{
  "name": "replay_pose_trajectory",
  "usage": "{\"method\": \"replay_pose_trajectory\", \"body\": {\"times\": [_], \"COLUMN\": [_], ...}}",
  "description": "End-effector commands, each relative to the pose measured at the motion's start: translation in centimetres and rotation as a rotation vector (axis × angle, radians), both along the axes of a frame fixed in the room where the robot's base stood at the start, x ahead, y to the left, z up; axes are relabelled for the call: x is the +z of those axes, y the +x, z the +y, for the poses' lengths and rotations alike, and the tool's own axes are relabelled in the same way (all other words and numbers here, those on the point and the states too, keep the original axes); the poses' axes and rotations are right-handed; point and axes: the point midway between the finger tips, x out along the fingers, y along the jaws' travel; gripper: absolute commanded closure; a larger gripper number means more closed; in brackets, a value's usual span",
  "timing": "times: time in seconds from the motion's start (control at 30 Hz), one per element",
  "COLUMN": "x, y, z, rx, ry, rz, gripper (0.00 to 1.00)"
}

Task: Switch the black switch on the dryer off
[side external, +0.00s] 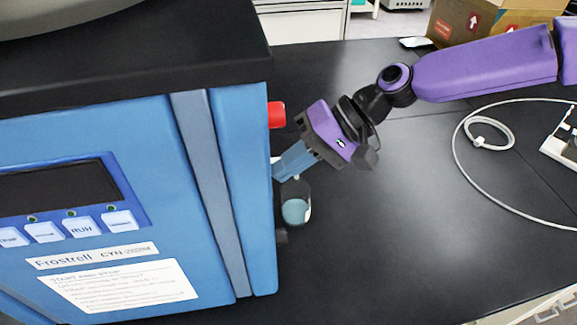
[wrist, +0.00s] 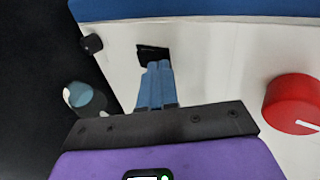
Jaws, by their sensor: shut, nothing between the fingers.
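The blue dryer (side external: 235,190) fills the left of the side view; its white side panel (wrist: 235,60) shows in the wrist view. The black switch (wrist: 152,51) sits on that panel, straight ahead of my fingertips. It is hidden in the side view. My gripper (side external: 279,171) reaches to the dryer's side from the right, tilted down. In the wrist view its blue fingers (wrist: 159,67) are together and empty, with the tips overlapping the lower edge of the switch. I cannot tell whether they touch it or which way it is set.
A red knob (wrist: 293,103) is on the panel right of my fingers, and also shows in the side view (side external: 276,115). A small black knob (wrist: 91,43) is at the panel's left. A flask of bluish liquid (side external: 295,208) is just below my gripper. The black bench (side external: 400,230) is mostly clear.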

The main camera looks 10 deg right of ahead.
Motion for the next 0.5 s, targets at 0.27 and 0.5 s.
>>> {"method": "replay_pose_trajectory", "body": {"times": [0.27, 0.5], "x": [0.48, 0.52], "y": [-0.02, 0.02], "z": [0.00, -0.29], "rx": [0.001, 0.000], "ry": [0.000, 0.000], "rz": [0.000, 0.000], "gripper": [1.00, 1.00]}}
